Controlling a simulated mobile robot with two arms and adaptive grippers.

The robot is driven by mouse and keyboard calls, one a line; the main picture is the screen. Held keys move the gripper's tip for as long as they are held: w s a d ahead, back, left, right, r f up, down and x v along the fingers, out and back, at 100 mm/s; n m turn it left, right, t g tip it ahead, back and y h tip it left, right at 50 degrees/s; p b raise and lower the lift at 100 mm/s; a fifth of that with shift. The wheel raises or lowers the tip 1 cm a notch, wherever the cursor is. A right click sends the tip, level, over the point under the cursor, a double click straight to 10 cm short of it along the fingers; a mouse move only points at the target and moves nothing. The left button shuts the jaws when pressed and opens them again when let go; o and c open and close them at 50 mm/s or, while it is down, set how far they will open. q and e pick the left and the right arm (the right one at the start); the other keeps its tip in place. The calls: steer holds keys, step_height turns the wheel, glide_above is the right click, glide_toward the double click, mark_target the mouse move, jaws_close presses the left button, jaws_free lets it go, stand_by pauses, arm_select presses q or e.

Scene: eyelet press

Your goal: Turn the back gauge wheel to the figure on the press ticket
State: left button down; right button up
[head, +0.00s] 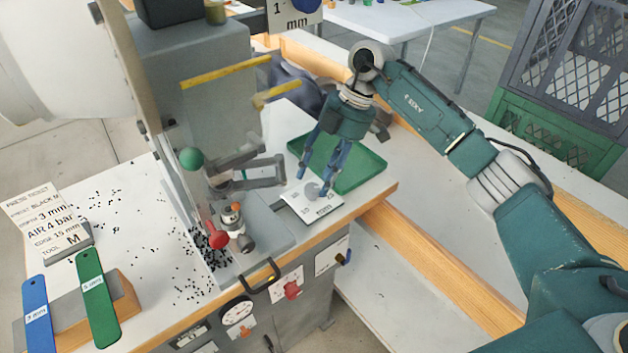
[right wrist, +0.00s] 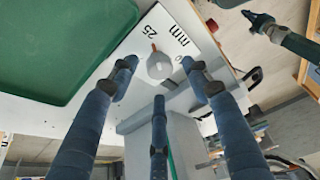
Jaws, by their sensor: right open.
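The back gauge wheel (head: 312,191) is a small round grey knob on a white scale plate (head: 327,208) at the press's right side. In the right wrist view the wheel (right wrist: 160,66) has an orange mark on its rim, pointing up toward the printed 25 on the plate (right wrist: 168,28); other figures are hidden or unclear. My right gripper (head: 314,181) is open above the wheel, its blue fingers (right wrist: 159,78) spread around it with gaps showing. The press ticket (head: 48,222) stands at the left and reads 3 mm, AIR 4 bar, EDGE 15 mm, TOOL M.
A green tray (head: 360,168) lies just behind the plate, close to my fingers. The press (head: 205,95) has a green ball knob (head: 192,158) and a red knob (head: 218,237). Blue and green gauge strips (head: 98,298) stand front left. Black eyelets are scattered on the table.

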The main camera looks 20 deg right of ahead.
mark_target(313, 187)
steer(key=x, duration=0.2)
steer(key=shift+a+f, duration=0.1)
steer(key=shift+f, duration=0.4)
steer(key=shift+c, duration=0.5)
steer(key=c, duration=1)
arm_select(q)
steer(key=shift+w+a+r, duration=0.2)
steer(key=shift+w, duration=0.25)
steer(key=shift+w+a+r, duration=0.15)
steer(key=shift+w, duration=0.3)
